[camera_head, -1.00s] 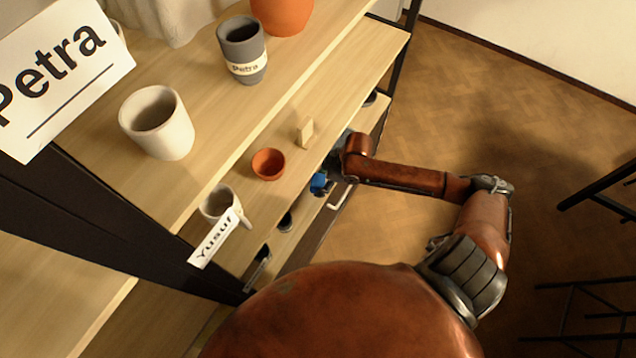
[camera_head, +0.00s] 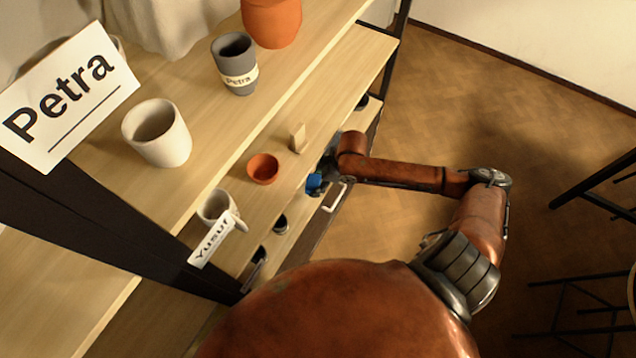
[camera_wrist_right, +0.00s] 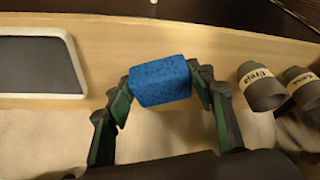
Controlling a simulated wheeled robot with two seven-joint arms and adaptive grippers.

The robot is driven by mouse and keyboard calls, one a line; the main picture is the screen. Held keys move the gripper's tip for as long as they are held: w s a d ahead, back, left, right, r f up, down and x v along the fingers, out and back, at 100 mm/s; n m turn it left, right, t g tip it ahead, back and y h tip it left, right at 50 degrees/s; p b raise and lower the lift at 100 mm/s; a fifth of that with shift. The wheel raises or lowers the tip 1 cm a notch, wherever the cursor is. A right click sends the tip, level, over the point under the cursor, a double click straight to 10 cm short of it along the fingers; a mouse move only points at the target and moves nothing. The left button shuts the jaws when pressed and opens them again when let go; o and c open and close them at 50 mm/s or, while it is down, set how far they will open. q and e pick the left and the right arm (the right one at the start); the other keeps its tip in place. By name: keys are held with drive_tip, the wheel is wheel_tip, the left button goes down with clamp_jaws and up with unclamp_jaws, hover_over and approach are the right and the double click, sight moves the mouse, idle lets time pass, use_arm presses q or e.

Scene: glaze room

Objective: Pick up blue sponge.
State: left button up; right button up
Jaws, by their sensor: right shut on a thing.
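The blue sponge (camera_wrist_right: 161,81) is between the two fingers of my right gripper (camera_wrist_right: 160,92) in the right wrist view, with a finger against each side. The gripper is shut on it. Pale shelf board shows behind the sponge; I cannot tell whether the sponge touches it. In the head view the sponge (camera_head: 314,182) is a small blue patch at the shelf's front edge, beside my right gripper (camera_head: 322,176), which is partly hidden by the shelf and its own wrist. My left gripper is not in view.
A terracotta bowl (camera_head: 262,169), a small wooden block (camera_head: 298,138) and a white mug (camera_head: 215,206) stand on the shelf above. In the wrist view, two grey labelled cups (camera_wrist_right: 262,86) stand to the right and a white-framed dark panel (camera_wrist_right: 38,62) lies left. Open floor is at right.

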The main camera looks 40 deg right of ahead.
drive_tip(key=s+r, duration=0.1)
drive_tip(key=s+a+r+p, duration=0.1)
drive_tip(key=r, duration=0.1)
drive_tip(key=s+r, duration=0.1)
drive_tip(key=shift+a+r+p, duration=0.15)
drive_tip(key=shift+r+p, duration=0.05)
drive_tip(key=shift+p, duration=0.1)
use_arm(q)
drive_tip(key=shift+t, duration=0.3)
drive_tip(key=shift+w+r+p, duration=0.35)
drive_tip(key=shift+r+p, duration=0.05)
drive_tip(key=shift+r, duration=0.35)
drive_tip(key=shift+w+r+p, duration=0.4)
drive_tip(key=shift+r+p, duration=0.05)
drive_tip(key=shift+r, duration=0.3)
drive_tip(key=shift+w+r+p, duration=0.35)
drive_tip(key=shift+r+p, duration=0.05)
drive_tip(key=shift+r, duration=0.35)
use_arm(e)
drive_tip(key=s+a+r, duration=0.3)
drive_tip(key=s, duration=0.5)
drive_tip(key=shift+s+a+r, duration=0.2)
drive_tip(key=shift+a+r, duration=0.15)
drive_tip(key=shift+a, duration=0.05)
